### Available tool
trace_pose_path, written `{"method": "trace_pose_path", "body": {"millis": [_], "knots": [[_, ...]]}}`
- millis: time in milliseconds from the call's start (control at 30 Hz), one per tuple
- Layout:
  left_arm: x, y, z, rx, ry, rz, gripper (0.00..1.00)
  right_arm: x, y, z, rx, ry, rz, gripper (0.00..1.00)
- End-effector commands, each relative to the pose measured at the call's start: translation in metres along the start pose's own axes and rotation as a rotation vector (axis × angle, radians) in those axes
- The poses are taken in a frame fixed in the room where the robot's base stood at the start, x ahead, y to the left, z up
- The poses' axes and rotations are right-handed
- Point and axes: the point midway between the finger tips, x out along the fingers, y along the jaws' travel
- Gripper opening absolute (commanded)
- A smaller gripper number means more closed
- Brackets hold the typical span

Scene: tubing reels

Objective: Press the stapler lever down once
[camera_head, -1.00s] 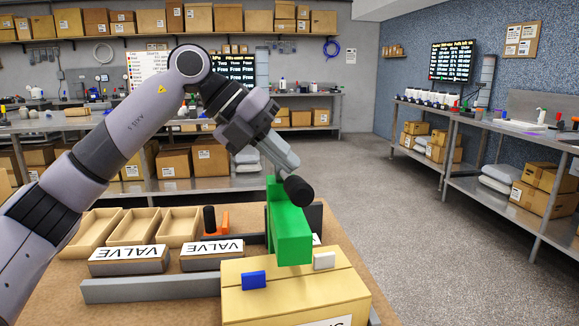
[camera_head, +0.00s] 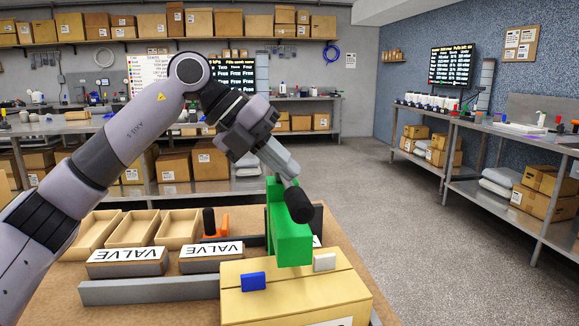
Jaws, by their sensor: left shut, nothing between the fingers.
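The stapler has a green body (camera_head: 291,238) standing at the rear edge of the cardboard box, right of centre. A thick black knob (camera_head: 299,205), which looks like the end of the stapler lever, sits over the top of the green body and tilts down toward me. My left gripper (camera_head: 287,169) reaches in from the left and points down at this lever from above. It is shut and empty, and its tips seem to meet the lever; exact contact is hard to see. My right gripper is not in view.
The cardboard box (camera_head: 296,300) carries a blue tab (camera_head: 253,281) and a white tab (camera_head: 324,262). Two VALVE blocks (camera_head: 127,262), a grey bar (camera_head: 150,291), open wooden trays (camera_head: 133,229) and an orange, black-handled item (camera_head: 210,225) are to the left. Clear floor lies right.

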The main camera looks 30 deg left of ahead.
Motion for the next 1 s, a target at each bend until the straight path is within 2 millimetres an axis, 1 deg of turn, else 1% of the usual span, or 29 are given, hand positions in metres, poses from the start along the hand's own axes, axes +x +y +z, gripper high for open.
{"method": "trace_pose_path", "body": {"millis": [1000], "knots": [[0.0091, 0.0068, -0.0066, 0.000, 0.001, 0.000, 0.00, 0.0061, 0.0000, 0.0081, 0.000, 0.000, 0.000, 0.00]]}}
